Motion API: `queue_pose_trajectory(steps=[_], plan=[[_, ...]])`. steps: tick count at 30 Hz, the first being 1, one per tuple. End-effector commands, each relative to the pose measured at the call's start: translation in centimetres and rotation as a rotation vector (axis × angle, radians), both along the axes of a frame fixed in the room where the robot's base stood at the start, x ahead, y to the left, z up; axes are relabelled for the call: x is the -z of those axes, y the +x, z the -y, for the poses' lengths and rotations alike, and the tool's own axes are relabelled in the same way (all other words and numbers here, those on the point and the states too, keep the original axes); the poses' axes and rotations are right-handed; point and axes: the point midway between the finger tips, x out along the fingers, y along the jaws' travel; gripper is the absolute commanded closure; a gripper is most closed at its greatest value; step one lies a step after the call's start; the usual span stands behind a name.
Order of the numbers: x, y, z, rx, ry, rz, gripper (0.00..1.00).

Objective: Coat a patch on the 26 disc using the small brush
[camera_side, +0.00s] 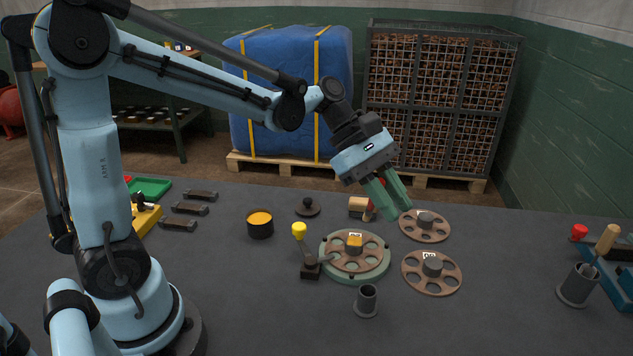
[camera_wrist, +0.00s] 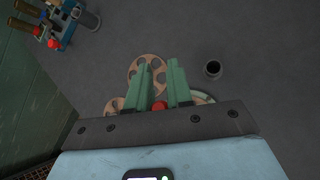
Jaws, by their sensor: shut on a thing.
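My gripper (camera_side: 390,200) is shut on a slim red item, which I take for the small brush. Its red part shows between the fingers in the wrist view (camera_wrist: 159,106), and its far end is hidden. A brown disc with round holes (camera_side: 338,261) sits on a round green fixture (camera_side: 376,272), with an orange-topped labelled hub. Two more brown discs with grey labelled hubs lie to its right, one farther (camera_side: 441,233) and one nearer (camera_side: 448,280). The labels are too small to read, so I cannot tell which is 26. A dark pot of orange coating (camera_side: 260,226) stands left of the fixture.
A yellow-knobbed lever (camera_side: 299,232) stands at the fixture's left. A wooden cylinder (camera_side: 357,206) is behind it. Dark bars (camera_side: 188,208) lie at left.

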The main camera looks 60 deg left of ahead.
Motion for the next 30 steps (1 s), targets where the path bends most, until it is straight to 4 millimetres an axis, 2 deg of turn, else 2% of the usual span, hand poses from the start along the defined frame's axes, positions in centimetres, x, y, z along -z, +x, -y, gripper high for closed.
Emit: queue_pose_trajectory(steps=[13,24,30], plan=[[-0.7,0.0,0.0,0.0,0.0,0.0,1.0],[-3.3,0.0,0.0,0.0,0.0,0.0,1.0],[-3.6,0.0,0.0,0.0,0.0,0.0,1.0]])
